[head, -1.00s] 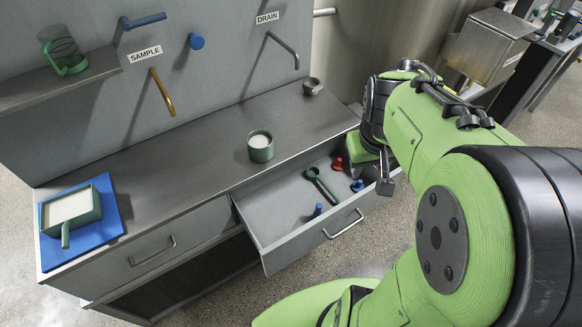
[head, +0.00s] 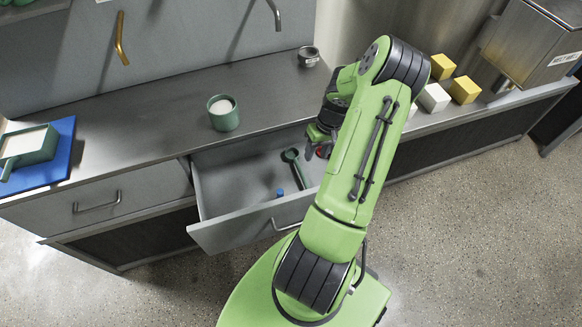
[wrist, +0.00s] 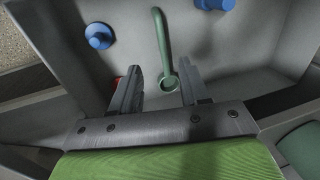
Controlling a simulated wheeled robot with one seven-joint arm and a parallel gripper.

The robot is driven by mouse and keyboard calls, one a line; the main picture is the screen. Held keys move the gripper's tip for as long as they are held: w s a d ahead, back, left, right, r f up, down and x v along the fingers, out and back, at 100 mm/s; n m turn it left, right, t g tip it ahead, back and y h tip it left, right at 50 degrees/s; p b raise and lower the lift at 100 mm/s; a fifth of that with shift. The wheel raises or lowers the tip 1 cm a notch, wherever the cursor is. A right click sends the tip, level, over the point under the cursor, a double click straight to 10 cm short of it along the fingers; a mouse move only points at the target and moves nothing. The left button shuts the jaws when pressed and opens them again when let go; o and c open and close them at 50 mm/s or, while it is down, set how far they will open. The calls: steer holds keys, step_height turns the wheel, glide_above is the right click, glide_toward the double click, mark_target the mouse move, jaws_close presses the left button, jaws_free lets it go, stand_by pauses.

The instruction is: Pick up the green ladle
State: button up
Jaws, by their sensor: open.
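The green ladle (head: 294,169) lies in the open drawer (head: 222,204), its round bowl toward the back and its handle toward the front. In the wrist view the ladle (wrist: 164,48) has a hooked handle end at the top, and its bowl (wrist: 169,82) shows between my fingertips. My gripper (wrist: 158,88) is open, with one finger on each side of the bowl, and holds nothing. In the head view my gripper (head: 318,143) is over the drawer's back right, partly hidden by my arm. I cannot tell its exact height above the ladle.
A blue knob-like piece (wrist: 99,36) and another blue piece (wrist: 214,3) lie in the drawer beside the ladle. A red piece (head: 324,150) is near my gripper. A green cup (head: 223,113) stands on the counter behind the drawer. The drawer walls are close around my gripper.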

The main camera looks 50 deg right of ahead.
mark_target(305, 180)
steer(key=f+b, duration=0.1)
steer(key=f, duration=0.4)
steer(key=w+a+f+b, duration=0.1)
steer(key=f+b, duration=0.1)
steer(key=f, duration=0.2)
steer(key=a+f+b, duration=0.1)
steer(key=f, duration=0.4)
steer(key=shift+w+a+f, duration=0.25)
steer(key=shift+w+f, duration=0.05)
steer(key=shift+r, duration=0.1)
jaws_close()
